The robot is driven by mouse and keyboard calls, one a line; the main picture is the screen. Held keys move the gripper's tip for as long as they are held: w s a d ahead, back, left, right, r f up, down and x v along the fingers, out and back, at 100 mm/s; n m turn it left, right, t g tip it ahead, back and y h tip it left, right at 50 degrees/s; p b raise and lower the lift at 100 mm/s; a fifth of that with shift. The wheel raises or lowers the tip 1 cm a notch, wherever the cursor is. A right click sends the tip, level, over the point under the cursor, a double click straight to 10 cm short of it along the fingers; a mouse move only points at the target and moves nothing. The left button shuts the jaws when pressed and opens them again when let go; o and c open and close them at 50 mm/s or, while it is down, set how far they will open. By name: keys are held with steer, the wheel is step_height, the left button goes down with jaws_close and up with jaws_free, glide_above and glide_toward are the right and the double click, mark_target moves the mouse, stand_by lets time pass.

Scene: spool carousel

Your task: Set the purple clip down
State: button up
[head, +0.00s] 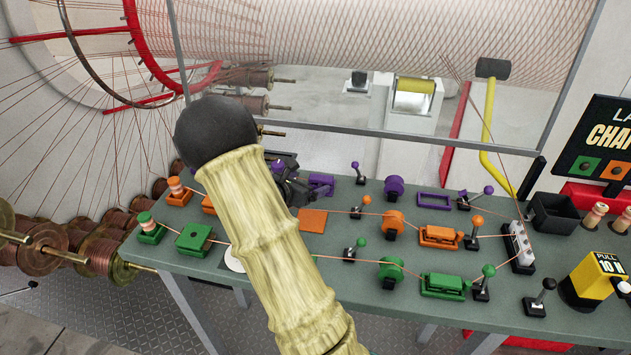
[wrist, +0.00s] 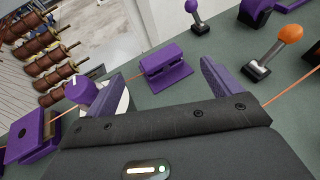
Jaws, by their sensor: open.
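The purple clip (wrist: 166,63) is a small grooved block resting on the grey-green table, beyond and between my fingertips in the wrist view. In the head view, the purple clip (head: 321,184) shows just right of my gripper (head: 291,182), which is partly hidden behind my arm. My gripper (wrist: 161,76) is open, with one finger on each side of the clip and a visible gap to both. Nothing is held between the fingers. Whether a fingertip touches the table cannot be told.
A purple block with a hole (wrist: 33,140) and a purple knob (wrist: 82,92) are left of my gripper. An orange-knobbed lever (wrist: 272,55) and a purple-knobbed lever (wrist: 196,15) stand to the right. An orange plate (head: 312,220) lies near the clip. Orange wire crosses the table.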

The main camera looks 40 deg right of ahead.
steer(key=shift+v, duration=1.95)
steer(key=shift+s, duration=0.1)
